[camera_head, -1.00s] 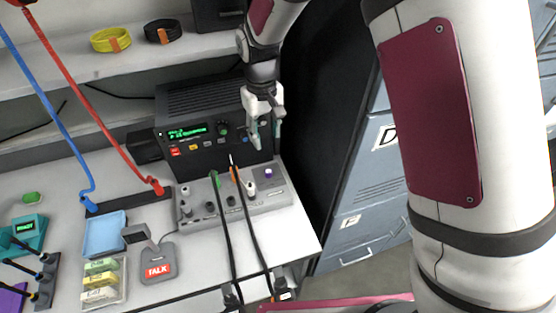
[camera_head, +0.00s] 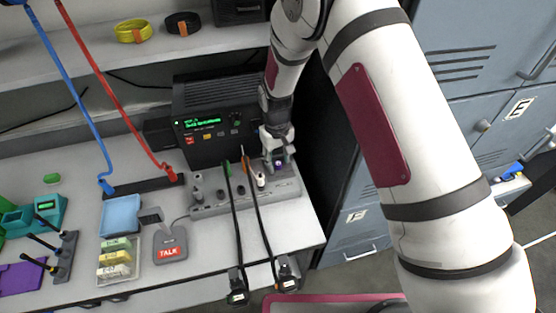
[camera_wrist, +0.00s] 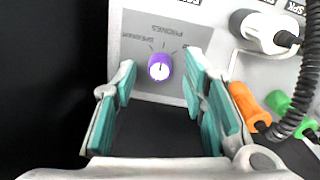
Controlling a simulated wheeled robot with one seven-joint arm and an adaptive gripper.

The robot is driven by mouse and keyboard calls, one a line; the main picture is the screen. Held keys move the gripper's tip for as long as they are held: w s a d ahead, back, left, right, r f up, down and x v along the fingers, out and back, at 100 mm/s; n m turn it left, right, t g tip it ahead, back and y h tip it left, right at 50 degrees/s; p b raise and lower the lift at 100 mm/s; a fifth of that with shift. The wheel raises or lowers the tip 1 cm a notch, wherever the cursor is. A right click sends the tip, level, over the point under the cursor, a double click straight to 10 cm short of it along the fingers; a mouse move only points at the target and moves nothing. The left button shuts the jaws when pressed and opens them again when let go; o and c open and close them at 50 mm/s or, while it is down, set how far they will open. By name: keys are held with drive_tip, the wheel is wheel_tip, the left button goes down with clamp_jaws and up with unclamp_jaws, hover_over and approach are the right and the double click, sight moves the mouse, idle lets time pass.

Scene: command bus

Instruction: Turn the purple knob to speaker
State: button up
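The purple knob (camera_wrist: 160,67) with a pale cap stands on a grey plate of the control panel in the wrist view. Upside-down lettering beyond it reads SPEAKER (camera_wrist: 135,38) at the left and PHONES (camera_wrist: 165,29) further right, with short tick marks. My gripper (camera_wrist: 161,78) is open, its teal fingers on the left and right of the knob with gaps showing. In the head view my gripper (camera_head: 277,160) points down over the right end of the panel (camera_head: 225,207), and a bit of the purple knob (camera_head: 279,163) shows between the fingers. The pointer's exact setting is hard to read.
A white plug (camera_wrist: 262,32) and orange (camera_wrist: 248,103) and green (camera_wrist: 282,104) plugs with black cables sit right of the knob in the wrist view. The radio (camera_head: 215,120) stands behind the panel. A talk microphone (camera_head: 170,245) lies left. Lockers stand right.

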drive_tip(key=shift+f, duration=0.35)
clamp_jaws()
drive_tip(key=shift+n, duration=0.4)
drive_tip(key=n+b, duration=0.1)
drive_tip(key=n, duration=0.2)
drive_tip(key=shift+b, duration=0.4)
drive_tip(key=shift+n+b, duration=1.05)
drive_tip(key=shift+n, duration=1.55)
